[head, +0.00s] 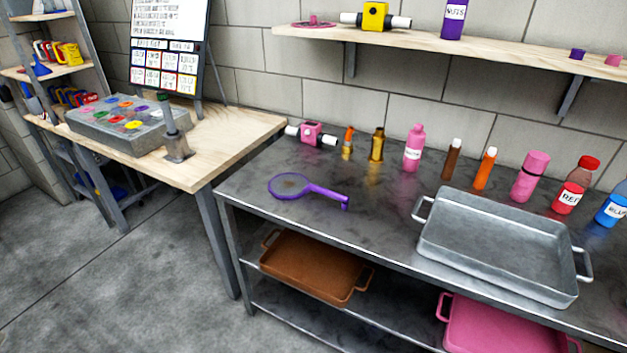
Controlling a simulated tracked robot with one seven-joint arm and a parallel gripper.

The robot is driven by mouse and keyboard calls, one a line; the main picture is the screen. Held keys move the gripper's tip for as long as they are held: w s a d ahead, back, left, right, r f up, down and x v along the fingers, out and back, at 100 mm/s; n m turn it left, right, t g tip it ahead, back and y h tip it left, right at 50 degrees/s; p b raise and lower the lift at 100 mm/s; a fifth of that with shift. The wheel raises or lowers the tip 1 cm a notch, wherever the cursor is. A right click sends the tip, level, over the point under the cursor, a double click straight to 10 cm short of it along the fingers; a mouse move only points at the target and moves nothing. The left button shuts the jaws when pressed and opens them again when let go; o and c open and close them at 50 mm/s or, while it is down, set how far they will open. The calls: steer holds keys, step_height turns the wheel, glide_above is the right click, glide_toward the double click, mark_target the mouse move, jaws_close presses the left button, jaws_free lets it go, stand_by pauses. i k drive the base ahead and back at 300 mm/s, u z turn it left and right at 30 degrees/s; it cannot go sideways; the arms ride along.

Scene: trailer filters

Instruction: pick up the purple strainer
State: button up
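The purple strainer (290,186) lies flat on the grey metal table (375,215), near its left end. Its round head is at the left, and its handle (330,195) points right and slightly toward the front edge. Nothing touches or covers it. My gripper is not in view, so its state does not show.
A metal tray (432,240) sits to the strainer's right. Behind stand a pink valve (311,134), a pink bottle (413,148) and several other bottles. Below are brown (310,268) and pink (500,325) trays. A wooden table (225,135) adjoins left; the floor (130,270) is clear.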

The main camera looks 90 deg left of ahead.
mark_target(285, 185)
steer(key=u, duration=0.05)
steer(key=k, duration=1.15)
steer(key=u, duration=1.8)
steer(key=i, duration=0.85)
steer(key=u, duration=0.15)
steer(key=k, duration=0.85)
steer(key=u, duration=0.35)
steer(key=i, duration=0.15)
steer(key=z, duration=0.2)
